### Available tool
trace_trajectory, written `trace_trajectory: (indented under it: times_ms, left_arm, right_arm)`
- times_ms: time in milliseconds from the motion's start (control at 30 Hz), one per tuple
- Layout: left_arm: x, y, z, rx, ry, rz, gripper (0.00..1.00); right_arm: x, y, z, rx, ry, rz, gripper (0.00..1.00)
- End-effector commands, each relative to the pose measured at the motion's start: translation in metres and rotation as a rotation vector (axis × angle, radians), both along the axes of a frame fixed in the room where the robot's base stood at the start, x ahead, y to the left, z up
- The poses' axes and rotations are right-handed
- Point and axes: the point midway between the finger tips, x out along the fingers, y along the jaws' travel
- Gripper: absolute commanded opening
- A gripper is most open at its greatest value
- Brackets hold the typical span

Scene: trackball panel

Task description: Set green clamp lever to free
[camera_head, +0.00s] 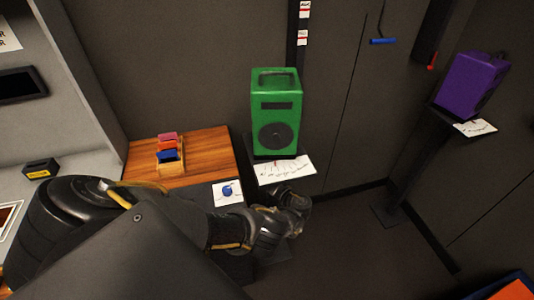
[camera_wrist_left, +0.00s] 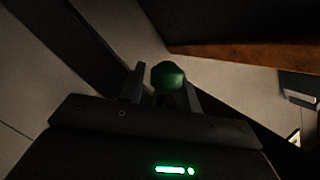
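In the left wrist view, the green knob of the clamp lever (camera_wrist_left: 168,75) shows between the two fingertips of my left gripper (camera_wrist_left: 165,86). The fingers stand apart on either side of it, with a gap visible on the left; I cannot tell whether the right finger touches it. In the head view, my left arm reaches across to the low area under the green speaker-like box (camera_head: 276,112), where my left gripper (camera_head: 290,205) is dark and partly hidden. The lever cannot be made out in the head view. My right gripper is out of view.
A wooden table (camera_head: 205,155) with colored blocks in a holder (camera_head: 170,156) stands left of the green box. A white card with a blue knob (camera_head: 228,190) lies near my arm. A purple box (camera_head: 472,86) stands on a post at right. The floor between is clear.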

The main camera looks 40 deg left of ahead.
Motion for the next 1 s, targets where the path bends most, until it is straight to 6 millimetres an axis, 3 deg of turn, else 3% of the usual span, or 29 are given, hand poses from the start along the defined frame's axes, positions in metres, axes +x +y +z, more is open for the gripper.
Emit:
trace_trajectory:
  times_ms: [267, 700, 1000]
  left_arm:
    - [-0.003, -0.016, 0.002, -0.001, 0.002, -0.002, 0.33]
    - [-0.020, -0.092, 0.011, 0.000, 0.000, -0.001, 0.33]
    - [-0.023, -0.105, 0.013, 0.000, 0.000, 0.000, 0.33]
  right_arm:
    - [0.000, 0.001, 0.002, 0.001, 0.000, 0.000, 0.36]
    - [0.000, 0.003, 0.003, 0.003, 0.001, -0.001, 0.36]
    - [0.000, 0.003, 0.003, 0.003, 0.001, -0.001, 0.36]
